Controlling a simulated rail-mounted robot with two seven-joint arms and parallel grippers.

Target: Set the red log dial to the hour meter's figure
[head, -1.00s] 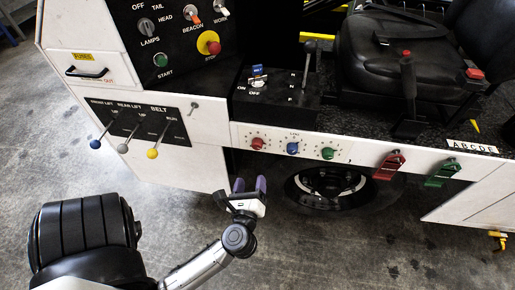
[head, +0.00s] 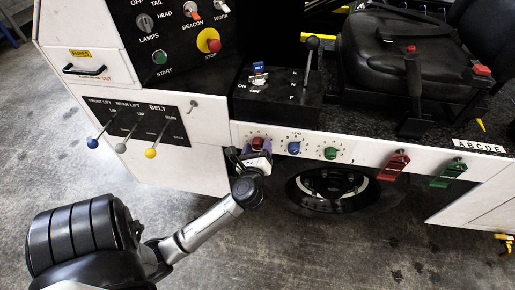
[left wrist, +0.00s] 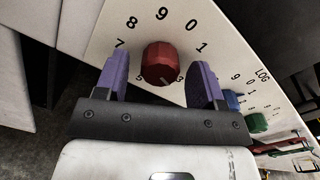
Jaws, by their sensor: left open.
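The red log dial (left wrist: 159,62) is a ribbed knob on a white panel with printed figures around it; 7, 8, 9, 0 and 1 show clearly. A light mark shows on its lower edge, but I cannot tell its exact figure. My left gripper (head: 247,151) is open at the dial, its purple fingers one on each side. In the left wrist view a gap shows between each finger and the knob. In the head view the red dial (head: 257,142) is partly hidden by the gripper. I cannot make out an hour meter. My right gripper is not in view.
A blue dial (head: 293,148) and a green dial (head: 330,153) sit right of the red one. Red (head: 394,166) and green (head: 447,173) handles are further right. Several levers stand on the black belt panel (head: 140,122). A wheel (head: 330,185) is below.

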